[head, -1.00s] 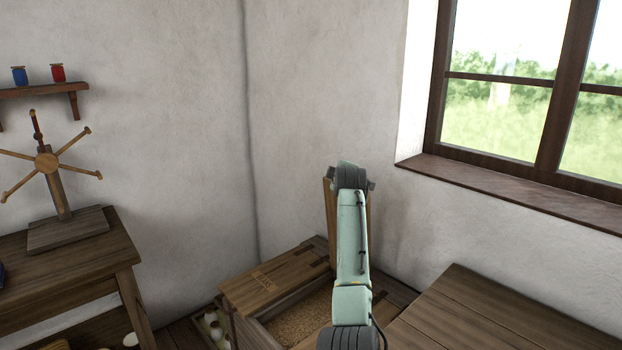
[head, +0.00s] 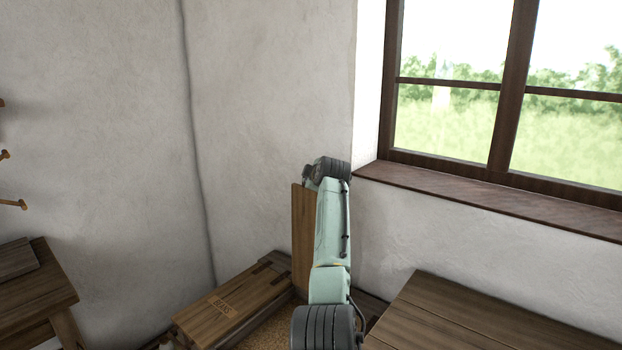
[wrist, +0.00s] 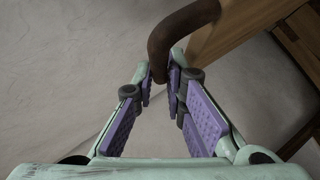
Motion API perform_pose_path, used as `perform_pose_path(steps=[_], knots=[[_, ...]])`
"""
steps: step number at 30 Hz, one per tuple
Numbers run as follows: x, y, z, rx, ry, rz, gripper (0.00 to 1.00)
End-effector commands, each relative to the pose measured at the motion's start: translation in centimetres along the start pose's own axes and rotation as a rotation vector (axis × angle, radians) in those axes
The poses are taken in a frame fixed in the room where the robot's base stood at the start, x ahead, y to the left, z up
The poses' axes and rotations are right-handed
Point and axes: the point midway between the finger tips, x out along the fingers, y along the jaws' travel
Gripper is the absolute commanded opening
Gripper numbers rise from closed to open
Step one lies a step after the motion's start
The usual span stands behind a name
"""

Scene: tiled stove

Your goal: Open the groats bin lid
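The groats bin (head: 222,316) is a low wooden chest against the wall in the head view. One flat top board with dark lettering lies across its left part. A wooden panel, the raised lid (head: 302,235), stands about upright at its back right; pale grain (head: 265,333) shows in the opening below. My gripper (wrist: 160,84) shows in the wrist view with its purple pads closed around the end of a dark curved handle (wrist: 178,32). The handle reaches toward the lid's wooden board (wrist: 235,22). In the head view my arm hides the fingers and part of the lid.
A wooden bench or table top (head: 470,315) stands right of the bin, below the window sill (head: 480,200). A table (head: 35,290) stands at the left. The wall is close behind the lid.

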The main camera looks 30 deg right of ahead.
Motion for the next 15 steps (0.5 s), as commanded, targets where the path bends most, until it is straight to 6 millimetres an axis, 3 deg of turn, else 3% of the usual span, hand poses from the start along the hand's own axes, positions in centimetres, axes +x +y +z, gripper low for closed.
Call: perform_pose_path(steps=[1,9,15], knots=[[0.49,-1.17,0.93,0.004,-0.013,-0.022,0.15],[0.44,-1.03,0.75,0.004,-0.011,-0.02,0.31],[0.35,-0.81,0.58,0.003,-0.008,-0.016,0.31]])
